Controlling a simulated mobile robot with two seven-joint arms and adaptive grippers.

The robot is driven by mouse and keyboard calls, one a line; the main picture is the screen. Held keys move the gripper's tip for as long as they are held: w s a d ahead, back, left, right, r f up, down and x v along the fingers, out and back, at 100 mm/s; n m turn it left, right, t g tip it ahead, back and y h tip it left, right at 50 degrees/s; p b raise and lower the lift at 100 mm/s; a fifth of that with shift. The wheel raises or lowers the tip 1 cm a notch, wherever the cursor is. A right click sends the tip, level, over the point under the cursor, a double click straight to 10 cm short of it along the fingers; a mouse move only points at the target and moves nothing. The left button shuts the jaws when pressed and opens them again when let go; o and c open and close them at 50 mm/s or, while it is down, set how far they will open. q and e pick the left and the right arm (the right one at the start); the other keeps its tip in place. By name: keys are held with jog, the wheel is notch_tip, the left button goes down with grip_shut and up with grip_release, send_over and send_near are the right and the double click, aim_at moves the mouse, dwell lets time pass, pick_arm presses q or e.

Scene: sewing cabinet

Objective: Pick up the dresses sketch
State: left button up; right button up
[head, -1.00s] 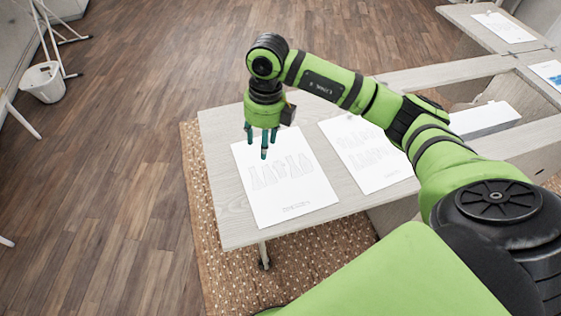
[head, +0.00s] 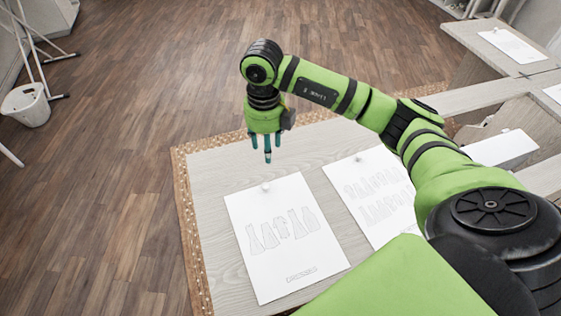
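A white sheet with a row of dress-like outlines (head: 287,238) lies flat on the light wooden table and looks like the dresses sketch. My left gripper is out of view.
A second sheet with rows of outlines (head: 374,200) lies to the right, partly hidden by my arm. The table (head: 215,185) is bare around the sheets' far side. Another sheet (head: 509,46) lies at the upper right. A white bin (head: 26,104) stands on the floor at left.

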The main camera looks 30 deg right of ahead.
notch_tip(320, 180, down, 4)
jog(key=s+b, duration=0.2)
jog(key=b, duration=0.5)
send_over(266, 185)
notch_tip(266, 185, down, 4)
jog(key=shift+s+d+f+b, duration=0.1)
jog(key=shift+d+f+b, duration=0.25)
jog(key=shift+d+b, duration=0.1)
jog(key=shift+a+f+p, duration=0.1)
jog(key=shift+f+p, duration=0.2)
jog(key=shift+f, duration=0.35)
jog(key=f, duration=0.3)
jog(key=f+p, duration=0.1)
jog(key=shift+a+f, duration=0.25)
jog(key=shift+a, duration=0.1)
jog(key=shift+w+f, duration=0.2)
jog(key=shift+f, duration=0.35)
grip_shut()
